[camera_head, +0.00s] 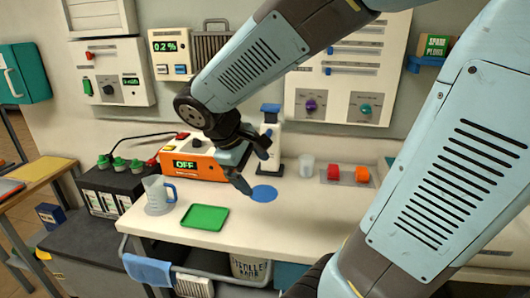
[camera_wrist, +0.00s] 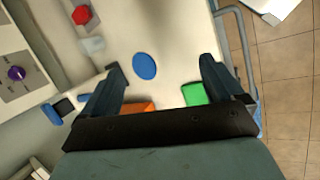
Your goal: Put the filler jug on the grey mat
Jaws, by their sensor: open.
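The filler jug (camera_head: 156,197), pale grey with a blue handle, stands upright at the left end of the bench, left of the green tray (camera_head: 205,217). It does not show in the wrist view. No plain grey mat is clear; a flat grey plate (camera_head: 361,183) lies under a red and an orange piece at the right. My gripper (camera_head: 252,168) is open and empty above the bench, right of the jug and near the blue round mat (camera_head: 264,193). In the wrist view my gripper (camera_wrist: 160,66) has its fingers wide apart, with the blue mat (camera_wrist: 144,66) below.
The orange box reading OFF (camera_head: 190,163) stands behind the jug. A blue-topped white bottle (camera_head: 270,142) and a clear cup (camera_head: 306,166) stand at the back. A battery with green caps (camera_head: 107,187) is at the left. The bench front beside the green tray is clear.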

